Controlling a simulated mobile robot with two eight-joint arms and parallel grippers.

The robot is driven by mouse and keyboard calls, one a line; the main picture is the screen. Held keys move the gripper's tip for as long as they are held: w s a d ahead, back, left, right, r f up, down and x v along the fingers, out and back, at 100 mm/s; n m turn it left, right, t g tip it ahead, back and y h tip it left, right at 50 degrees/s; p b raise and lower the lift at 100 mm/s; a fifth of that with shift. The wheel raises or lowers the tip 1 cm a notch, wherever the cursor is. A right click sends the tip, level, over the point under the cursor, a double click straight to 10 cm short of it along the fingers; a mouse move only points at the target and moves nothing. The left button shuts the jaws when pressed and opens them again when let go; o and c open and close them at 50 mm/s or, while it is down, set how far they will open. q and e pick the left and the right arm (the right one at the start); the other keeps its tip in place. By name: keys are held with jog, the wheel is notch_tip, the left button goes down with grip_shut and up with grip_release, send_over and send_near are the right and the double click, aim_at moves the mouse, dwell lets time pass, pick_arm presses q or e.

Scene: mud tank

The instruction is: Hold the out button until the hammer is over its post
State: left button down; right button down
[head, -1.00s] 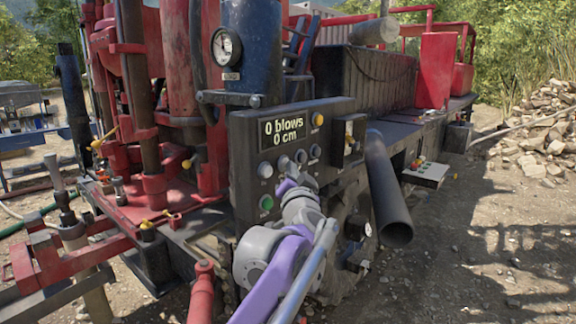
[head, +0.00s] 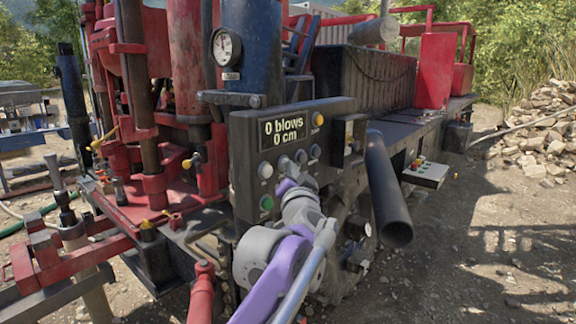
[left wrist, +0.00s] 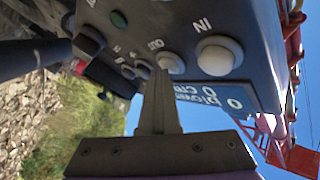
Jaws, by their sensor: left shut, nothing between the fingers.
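The out button (left wrist: 170,63) is a pale round button labelled OUT, beside the larger-looking IN button (left wrist: 218,54) in the left wrist view. My left gripper (left wrist: 157,78) is shut and empty, its tip at the edge of the out button; I cannot tell if it is pressing. In the head view my left gripper (head: 285,182) reaches the dark control panel (head: 240,135) and covers part of the button row. The display (head: 283,130) reads 0 blows, 0 cm. A wooden post (head: 97,298) stands at lower left; I cannot clearly pick out the hammer. My right gripper is out of view.
A dark open pipe (head: 388,190) slants right of the panel. The red rig (head: 130,215) fills the left. Bare ground is open at right, before a stone pile (head: 540,140).

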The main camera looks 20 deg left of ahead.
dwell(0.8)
pick_arm(q)
jog(key=shift+s+d, duration=0.35)
jog(key=shift+d, duration=0.55)
jog(key=shift+s+d, duration=0.3)
jog(key=shift+d, duration=0.5)
jog(key=shift+s+d, duration=0.25)
jog(key=shift+d, duration=0.5)
jog(key=shift+s+d, duration=0.3)
jog(key=shift+d, duration=0.5)
